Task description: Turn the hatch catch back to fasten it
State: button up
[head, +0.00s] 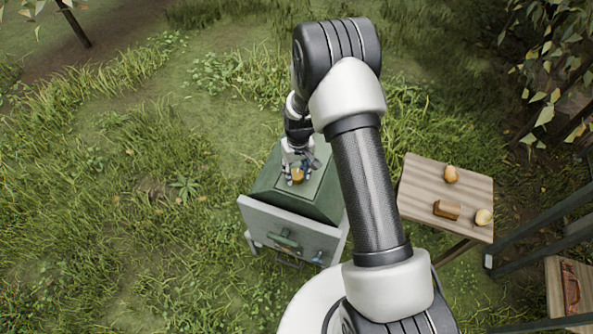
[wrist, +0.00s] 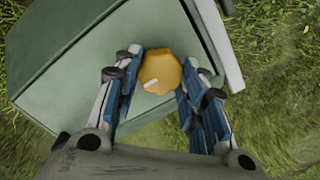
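The hatch catch (wrist: 161,72) is a yellow-orange faceted knob with a short white mark on its face. It sits on the green top of a box-like cabinet (wrist: 75,80). In the head view the catch (head: 298,176) shows as a small orange spot below my gripper (head: 298,170). In the wrist view my gripper (wrist: 161,78) has its blue-padded fingers on both sides of the knob, with the pads appearing to touch its edges. The far side of the knob is in view; the near finger contact is partly hidden.
A pale grey panel (head: 262,222) with green and blue fittings is on the cabinet's near side. Another wooden surface (head: 555,290) is at lower right. Grass lies open at left.

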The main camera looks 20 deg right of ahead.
aim_at(297, 173)
jog(key=o, duration=0.4)
notch_tip(297, 173, up, 12)
jog(key=shift+d, duration=0.15)
dwell(0.5)
dwell(0.3)
